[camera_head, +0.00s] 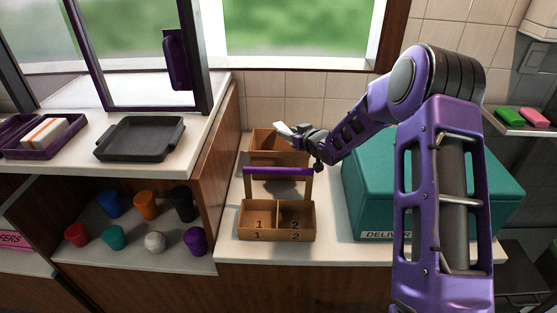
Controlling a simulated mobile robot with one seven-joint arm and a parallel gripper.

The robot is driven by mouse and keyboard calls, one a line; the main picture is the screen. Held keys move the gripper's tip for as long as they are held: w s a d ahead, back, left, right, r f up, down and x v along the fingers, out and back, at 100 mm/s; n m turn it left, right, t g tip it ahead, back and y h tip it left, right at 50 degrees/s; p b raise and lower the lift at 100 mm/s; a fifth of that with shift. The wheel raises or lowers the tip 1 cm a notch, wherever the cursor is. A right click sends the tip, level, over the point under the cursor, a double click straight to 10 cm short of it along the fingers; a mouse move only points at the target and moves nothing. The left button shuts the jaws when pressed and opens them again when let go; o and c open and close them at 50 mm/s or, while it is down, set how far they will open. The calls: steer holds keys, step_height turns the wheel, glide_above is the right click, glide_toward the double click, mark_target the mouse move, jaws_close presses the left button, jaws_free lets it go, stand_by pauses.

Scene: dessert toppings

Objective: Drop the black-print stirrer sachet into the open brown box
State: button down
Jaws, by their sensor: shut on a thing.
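My gripper (296,131) is at the back of the middle counter, shut on a small white sachet (281,128) that sticks out to its left. No print can be made out on the sachet at this size. An open brown box (262,156) stands at the back near the tiled wall. The gripper and sachet appear over it in the picture; their height above its rim is hard to tell. My gripper hides part of the box, and its inside is only partly visible.
In front stands a brown two-compartment caddy (277,236) marked 1 and 2, with a purple handle bar (279,171). A teal delivery box (380,205) is close on the right. A dark tray (140,138) and several coloured cups are at left.

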step_height(320, 180, down, 2)
steer(key=shift+f+b, duration=0.1)
steer(key=shift+b, duration=0.25)
steer(key=shift+c, duration=1.9)
jaws_free()
steer(key=shift+d, duration=0.1)
steer(key=v, duration=1.7)
steer(key=shift+s+p, duration=0.15)
steer(key=shift+p, duration=0.2)
